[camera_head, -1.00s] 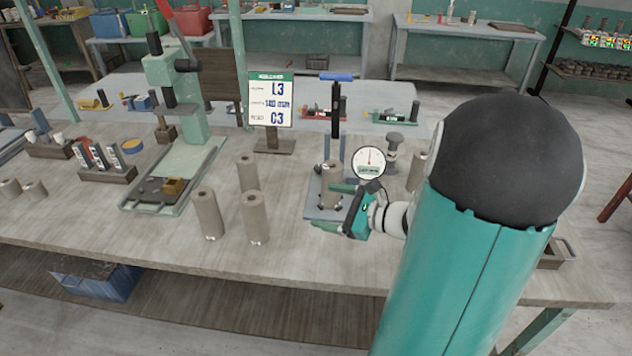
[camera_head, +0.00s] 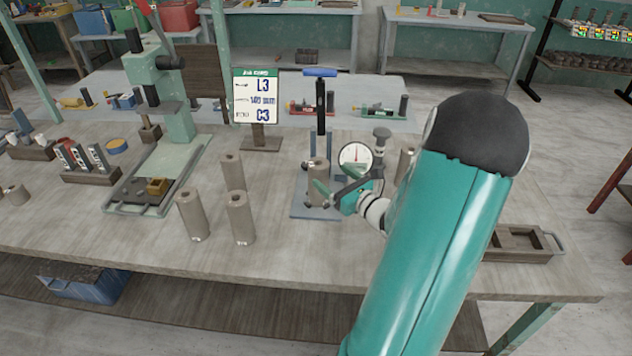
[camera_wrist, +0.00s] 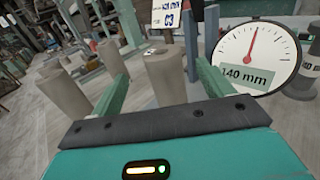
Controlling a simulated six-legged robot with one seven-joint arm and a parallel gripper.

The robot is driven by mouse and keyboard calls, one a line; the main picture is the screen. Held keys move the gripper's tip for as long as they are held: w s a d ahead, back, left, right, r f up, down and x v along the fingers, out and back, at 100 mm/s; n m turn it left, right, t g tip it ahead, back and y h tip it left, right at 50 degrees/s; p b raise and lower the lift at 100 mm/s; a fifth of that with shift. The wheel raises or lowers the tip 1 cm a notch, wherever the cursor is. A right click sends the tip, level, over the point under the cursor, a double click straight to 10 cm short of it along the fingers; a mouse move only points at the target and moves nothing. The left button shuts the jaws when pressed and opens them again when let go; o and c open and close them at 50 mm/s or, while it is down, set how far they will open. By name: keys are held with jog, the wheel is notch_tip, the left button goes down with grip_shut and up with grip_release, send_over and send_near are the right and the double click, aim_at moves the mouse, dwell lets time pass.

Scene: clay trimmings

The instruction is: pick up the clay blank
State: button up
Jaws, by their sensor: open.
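Several grey-brown clay cylinders with a hole in the top stand on the bench. One clay blank (camera_head: 318,176) stands upright on the blue-grey base plate of a gauge stand (camera_head: 303,208), in front of its dark post. My gripper (camera_head: 328,194) is at this blank, coming from the right, and partly covers its lower part. In the wrist view, the blank (camera_wrist: 166,78) shows between my two open green fingers (camera_wrist: 160,72). I cannot tell whether either finger touches it. Three more blanks (camera_head: 240,218) stand to the left of the stand.
A round dial gauge (camera_head: 355,156), labelled 140 mm in the wrist view (camera_wrist: 255,55), is close right of the blank. A job card (camera_head: 256,97) reads L3, 140 mm, C3. A green press (camera_head: 165,95) stands left. A wooden tray (camera_head: 520,243) lies right.

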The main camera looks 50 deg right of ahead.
aim_at(312, 159)
jog(key=w, duration=0.3)
jog(key=w+d, duration=0.1)
jog(key=w, duration=0.5)
jog(key=shift+d, duration=0.2)
jog(key=shift+r, duration=0.1)
grip_shut()
